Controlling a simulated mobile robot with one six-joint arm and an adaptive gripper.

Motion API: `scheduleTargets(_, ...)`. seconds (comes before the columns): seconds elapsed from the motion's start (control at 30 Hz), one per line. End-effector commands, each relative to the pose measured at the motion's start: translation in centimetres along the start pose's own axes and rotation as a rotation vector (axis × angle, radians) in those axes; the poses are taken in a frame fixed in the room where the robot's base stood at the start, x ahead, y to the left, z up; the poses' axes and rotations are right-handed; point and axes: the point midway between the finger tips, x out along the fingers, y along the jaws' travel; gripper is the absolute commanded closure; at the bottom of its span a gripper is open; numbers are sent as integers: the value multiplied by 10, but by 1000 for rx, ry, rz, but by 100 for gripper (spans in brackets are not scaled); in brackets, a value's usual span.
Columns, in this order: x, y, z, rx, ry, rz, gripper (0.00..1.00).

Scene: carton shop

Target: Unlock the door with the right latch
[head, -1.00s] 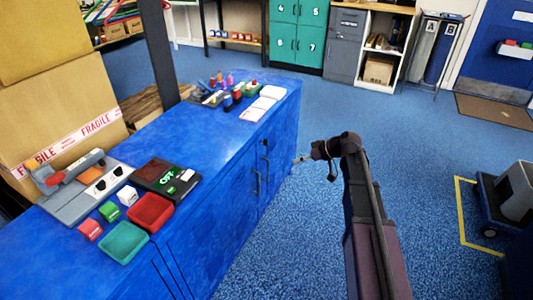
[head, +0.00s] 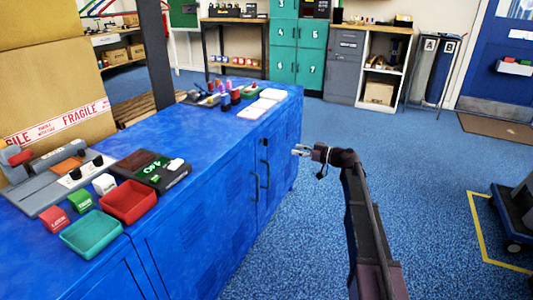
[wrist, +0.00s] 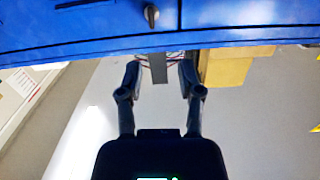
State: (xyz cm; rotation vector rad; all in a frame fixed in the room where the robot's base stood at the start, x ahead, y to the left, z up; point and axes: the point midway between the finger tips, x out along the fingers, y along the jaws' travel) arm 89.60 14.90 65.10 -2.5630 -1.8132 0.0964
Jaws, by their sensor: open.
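The blue cabinet (head: 200,215) has doors on its front, with two dark upright handles, a left one (head: 256,187) and a right one (head: 267,172). A small dark latch (head: 264,142) sits near the top of the right door (head: 280,165). In the wrist view the latch shows as a metal knob (wrist: 151,15) beside the dark door seam, beyond the fingertips. My gripper (head: 299,150) is to the right of the latch, apart from the cabinet front. Its two fingers stand apart and empty in the wrist view (wrist: 160,72).
The cabinet top holds a red tray (head: 128,203), a green tray (head: 91,235), small boxes and a dark device (head: 150,172). Large cartons (head: 60,90) stand at left. A cart (head: 515,212) is at far right.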

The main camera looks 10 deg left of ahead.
Motion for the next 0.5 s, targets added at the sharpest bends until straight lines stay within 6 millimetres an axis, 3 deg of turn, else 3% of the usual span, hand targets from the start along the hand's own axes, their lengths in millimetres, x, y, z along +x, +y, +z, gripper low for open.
scheduleTargets(0.17, 3, 11, 7, -30, 43, 8, 53)
scheduleTargets(0.5, 3, 12, 5, -37, 51, 10, 53)
